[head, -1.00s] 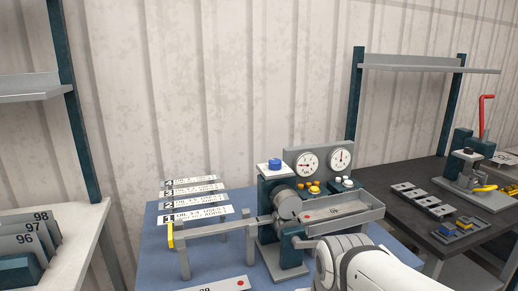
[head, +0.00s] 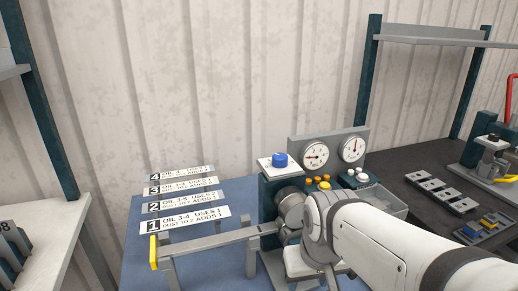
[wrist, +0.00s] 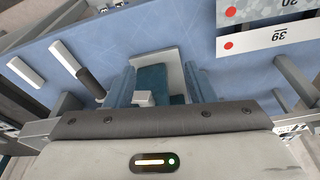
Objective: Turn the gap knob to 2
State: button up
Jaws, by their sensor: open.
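A blue knob (head: 280,160) sits on a white plate on top of the dark teal housing (head: 268,198) of the bender. It is the likely gap knob, but its pointer and any numbers are too small to read. My arm reaches in from the lower right in the head view and ends in front of the machine, below and right of the knob. My gripper (wrist: 160,85) shows in the wrist view with its two fingers apart and nothing clearly held between them. The knob cannot be made out in the wrist view. My arm hides part of the machine's tray.
Two round gauges (head: 316,154) stand behind the machine, with yellow and white buttons below. Numbered label strips (head: 185,222) lie left on the blue table (head: 137,266). A yellow-ended bar (head: 154,252) sticks out left. A dark bench (head: 408,170) with parts stands right.

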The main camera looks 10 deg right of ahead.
jog(key=shift+o, duration=0.9)
jog(key=w+r+n+g+p, duration=0.1)
jog(key=w+r+p, duration=0.4)
jog(key=w+r, duration=0.8)
jog(key=shift+w+a+r+n, duration=0.2)
jog(key=shift+w+a+n, duration=0.1)
jog(key=shift+w+n, duration=0.25)
notch_tip(320, 180, up, 8)
jog(key=n+g+p, duration=0.1)
jog(key=n+p, duration=0.2)
jog(key=p, duration=0.1)
send_over(280, 156)
jog(key=shift+w+f, duration=0.15)
notch_tip(280, 156, down, 7)
jog(key=shift+f+p, duration=0.15)
jog(key=shift+p, duration=0.25)
